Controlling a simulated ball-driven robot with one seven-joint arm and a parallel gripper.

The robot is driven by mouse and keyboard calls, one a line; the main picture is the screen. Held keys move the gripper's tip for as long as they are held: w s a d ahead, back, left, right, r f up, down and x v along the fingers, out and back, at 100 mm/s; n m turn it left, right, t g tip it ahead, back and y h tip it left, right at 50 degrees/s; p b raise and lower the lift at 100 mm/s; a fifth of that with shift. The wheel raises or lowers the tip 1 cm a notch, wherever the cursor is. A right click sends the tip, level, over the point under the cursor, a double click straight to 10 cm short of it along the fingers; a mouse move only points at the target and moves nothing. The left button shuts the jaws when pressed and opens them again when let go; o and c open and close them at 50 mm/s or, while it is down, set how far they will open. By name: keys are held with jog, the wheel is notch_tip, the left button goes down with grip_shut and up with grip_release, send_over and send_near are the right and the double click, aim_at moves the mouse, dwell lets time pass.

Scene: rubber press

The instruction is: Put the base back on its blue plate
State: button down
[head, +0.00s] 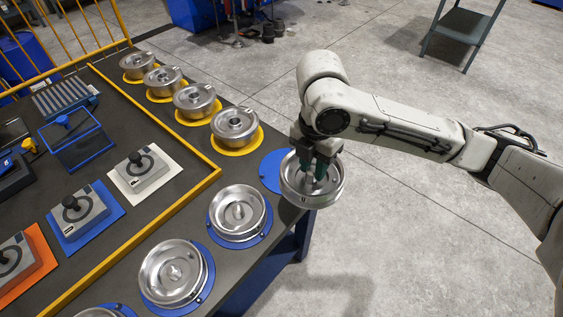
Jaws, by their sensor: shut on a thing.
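My gripper (317,166) points down and is shut on a round silver metal base (329,201), at its middle. The base is a shallow dish with a raised rim. It overlaps the table's right edge in the picture, and its height above the table is hard to tell. A bare blue plate (271,172) lies on the table just left of the held base, which partly hides it. Other silver bases sit on blue plates nearer me, one at the middle (238,211) and one below it (173,273).
Several silver lids (235,123) sit on yellow plates in a row toward the back. A yellow rail (150,242) separates the row from joystick boxes (139,170) at left. A grey stand (465,25) stands far right. Open floor lies right of the table.

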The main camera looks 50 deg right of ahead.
jog(key=shift+w+d+f+p, duration=0.15)
jog(key=shift+w+d+f, duration=1)
jog(key=shift+w+f, duration=0.75)
jog(key=shift+w+d+f+p, duration=0.2)
jog(key=shift+w+d+f, duration=1.1)
jog(key=shift+w, duration=1.05)
jog(key=shift+w+d+f+p, duration=0.15)
jog(key=shift+w+d+f, duration=0.85)
jog(key=shift+w+f, duration=1.1)
jog(key=shift+f, duration=1.15)
jog(key=shift+f, duration=0.1)
jog(key=c, duration=0.8)
grip_release()
jog(key=shift+c, duration=0.2)
